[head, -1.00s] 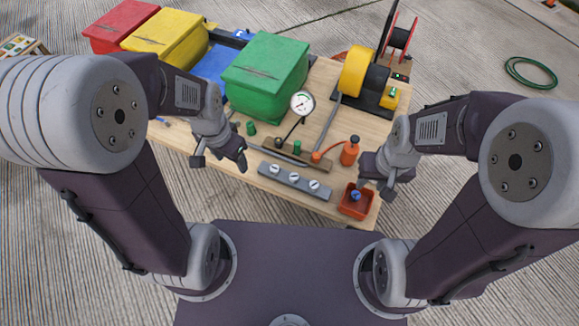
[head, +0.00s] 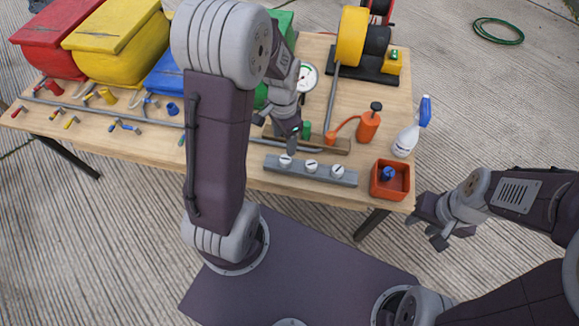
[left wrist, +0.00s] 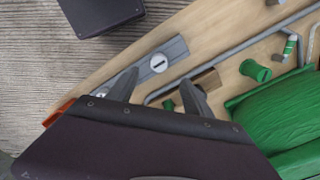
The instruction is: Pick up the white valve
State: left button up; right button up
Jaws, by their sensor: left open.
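Three white round slotted valves sit in a row on a grey bar (head: 270,165) near the table's front edge: a left one (head: 286,160), a middle one (head: 311,167) and a right one (head: 338,171). I cannot tell which one is meant. My left gripper (head: 290,138) is open and empty above the bar, close to the left valve. In the left wrist view, its fingers (left wrist: 160,92) are apart, with one white valve (left wrist: 158,63) beyond and between them. Another shows partly behind a finger. My right gripper (head: 430,230) is open and empty off the table's right side.
An orange-red bin (head: 402,193) holding a blue part stands right of the bar. A spray bottle (head: 406,140), orange pump bottle (head: 368,127) and pressure gauge (head: 308,76) stand behind.

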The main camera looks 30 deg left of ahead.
aim_at(286, 159)
pick_arm(q)
jog(key=shift+f+b, duration=0.65)
jog(key=shift+f, duration=1.25)
notch_tip(286, 159, down, 6)
jog(key=shift+d+r+b, duration=0.15)
jog(key=shift+b, duration=0.8)
jog(key=shift+r, duration=0.1)
jog(key=c, duration=0.3)
grip_shut()
